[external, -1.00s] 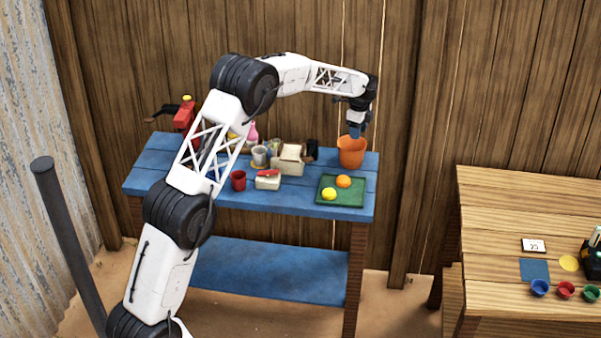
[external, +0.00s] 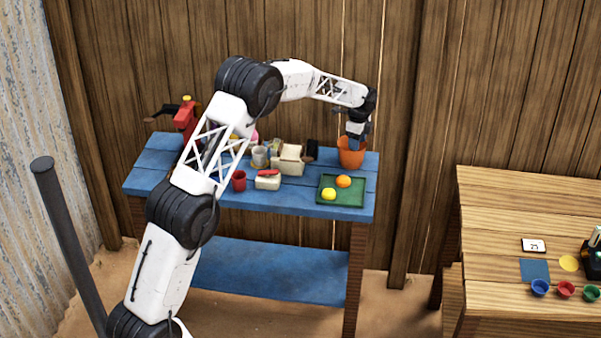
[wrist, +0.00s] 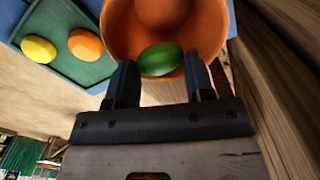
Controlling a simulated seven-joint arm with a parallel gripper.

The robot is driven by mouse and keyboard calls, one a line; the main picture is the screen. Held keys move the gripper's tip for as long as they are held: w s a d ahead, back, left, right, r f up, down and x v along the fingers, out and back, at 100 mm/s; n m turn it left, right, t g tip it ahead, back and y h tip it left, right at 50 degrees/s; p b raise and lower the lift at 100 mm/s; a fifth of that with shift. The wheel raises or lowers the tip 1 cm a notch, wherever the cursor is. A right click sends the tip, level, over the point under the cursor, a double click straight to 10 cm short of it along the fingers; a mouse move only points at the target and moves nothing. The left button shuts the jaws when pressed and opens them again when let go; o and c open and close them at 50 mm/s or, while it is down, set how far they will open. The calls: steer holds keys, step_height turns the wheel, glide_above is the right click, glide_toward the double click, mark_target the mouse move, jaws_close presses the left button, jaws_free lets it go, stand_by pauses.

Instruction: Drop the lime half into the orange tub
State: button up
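The orange tub (external: 351,158) stands at the back right of the blue table. It fills the upper middle of the wrist view (wrist: 119,38), where I look into its mouth. The green lime half (wrist: 160,59) sits between my two fingertips and appears to touch both. My gripper (wrist: 160,72) is shut on it, with the fingertips at the tub's mouth. In the external view my gripper (external: 354,139) points down over the tub, and the lime half is hidden there.
A green tray (external: 345,197) with a yellow fruit (external: 329,194) and an orange fruit (external: 344,181) lies in front of the tub. A box (external: 288,160), a red cup (external: 239,181) and other items stand to the left. The wooden wall is close behind.

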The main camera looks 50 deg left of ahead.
steer(key=o, duration=0.4)
steer(key=shift+r, duration=0.1)
steer(key=shift+r, duration=3.8)
steer(key=shift+r, duration=0.1)
